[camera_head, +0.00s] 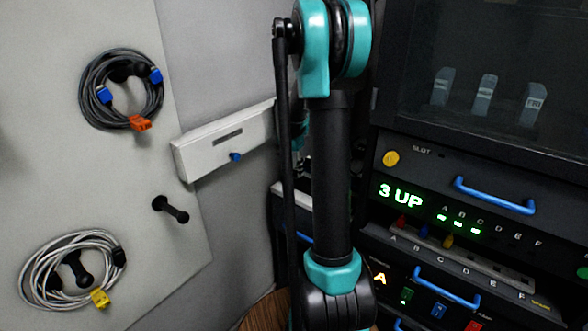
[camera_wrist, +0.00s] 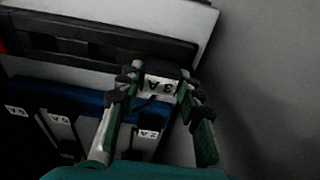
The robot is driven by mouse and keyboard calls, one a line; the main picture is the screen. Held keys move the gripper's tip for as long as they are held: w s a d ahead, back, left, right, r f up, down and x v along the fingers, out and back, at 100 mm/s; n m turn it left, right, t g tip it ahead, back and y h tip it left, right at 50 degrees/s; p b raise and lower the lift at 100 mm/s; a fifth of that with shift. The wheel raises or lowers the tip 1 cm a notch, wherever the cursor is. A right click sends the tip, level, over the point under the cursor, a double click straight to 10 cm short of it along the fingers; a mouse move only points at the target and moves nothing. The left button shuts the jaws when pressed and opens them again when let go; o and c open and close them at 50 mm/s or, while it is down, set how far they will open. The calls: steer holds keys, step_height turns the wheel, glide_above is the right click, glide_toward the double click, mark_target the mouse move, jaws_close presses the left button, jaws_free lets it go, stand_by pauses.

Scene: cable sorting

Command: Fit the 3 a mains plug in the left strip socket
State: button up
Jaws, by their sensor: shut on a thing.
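In the wrist view my gripper (camera_wrist: 159,82) is shut on a dark plug with a white label reading 3 A (camera_wrist: 161,88), which appears upside down. The plug's far end is at the right part of a long dark recessed strip (camera_wrist: 85,38) in a pale housing. I cannot tell whether the plug is seated in it or only close to it, and no socket opening shows clearly. In the head view my arm hides the gripper and the plug.
In the wrist view several white-labelled plugs (camera_wrist: 60,124) stand left of my gripper by a blue bar (camera_wrist: 75,97). In the head view, coiled cables (camera_head: 122,88) hang on a panel left, beside a white box (camera_head: 205,152); a dark rack (camera_head: 450,165) stands right.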

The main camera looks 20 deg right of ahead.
steer(key=shift+f, duration=0.35)
stand_by(0.4)
steer(key=o, duration=1.2)
steer(key=shift+o, duration=0.2)
steer(key=o, duration=0.5)
steer(key=shift+r, duration=3.5)
